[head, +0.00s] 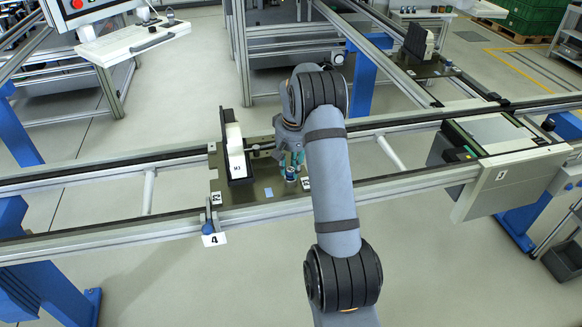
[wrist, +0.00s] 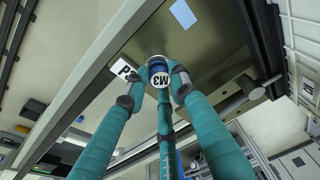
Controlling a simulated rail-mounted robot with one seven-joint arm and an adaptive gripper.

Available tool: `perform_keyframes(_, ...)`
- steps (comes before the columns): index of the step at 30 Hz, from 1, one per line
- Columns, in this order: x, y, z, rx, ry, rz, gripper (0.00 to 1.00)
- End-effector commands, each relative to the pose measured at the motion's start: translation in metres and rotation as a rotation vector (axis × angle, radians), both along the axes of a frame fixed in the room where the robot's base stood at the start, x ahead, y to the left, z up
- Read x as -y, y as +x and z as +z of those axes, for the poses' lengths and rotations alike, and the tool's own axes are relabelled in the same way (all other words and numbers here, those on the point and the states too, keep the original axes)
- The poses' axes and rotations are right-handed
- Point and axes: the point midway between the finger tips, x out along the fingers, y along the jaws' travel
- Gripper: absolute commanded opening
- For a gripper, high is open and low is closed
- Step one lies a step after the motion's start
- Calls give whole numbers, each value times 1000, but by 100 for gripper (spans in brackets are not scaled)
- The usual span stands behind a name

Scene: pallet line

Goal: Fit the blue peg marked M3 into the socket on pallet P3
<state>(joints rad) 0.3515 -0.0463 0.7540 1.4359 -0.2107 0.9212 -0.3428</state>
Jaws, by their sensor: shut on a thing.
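The blue peg (wrist: 158,62) is between my gripper's (wrist: 160,88) teal fingers in the wrist view, its white end cap marked M3 facing the camera. My gripper is shut on it. In the head view the blue peg (head: 291,174) shows small below my gripper (head: 291,163), over the right part of a dark olive pallet (head: 262,196). The pallet sits on the rail line; its tag is too small to read surely, and a tag starting with P (wrist: 122,69) is partly covered in the wrist view. The socket is hidden; I cannot tell whether the peg touches it.
A black bracket with a white block (head: 236,155) stands on the pallet's left side, close to my gripper. A light-blue patch (head: 248,193) lies on the pallet's front. A grey box (head: 505,180) is on the rail at right. Another pallet (head: 425,66) stands at the back right.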

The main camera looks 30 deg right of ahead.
Motion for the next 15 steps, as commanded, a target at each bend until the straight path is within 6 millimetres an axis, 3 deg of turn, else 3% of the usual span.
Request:
perform_keyframes(12, 0, 0, -1, 2, 0, 0, 0)
perform_keyframes(13, 0, 0, -1, 2, 0, 0, 25)
perform_keyframes(15, 0, 0, -1, 2, 0, 0, 29)
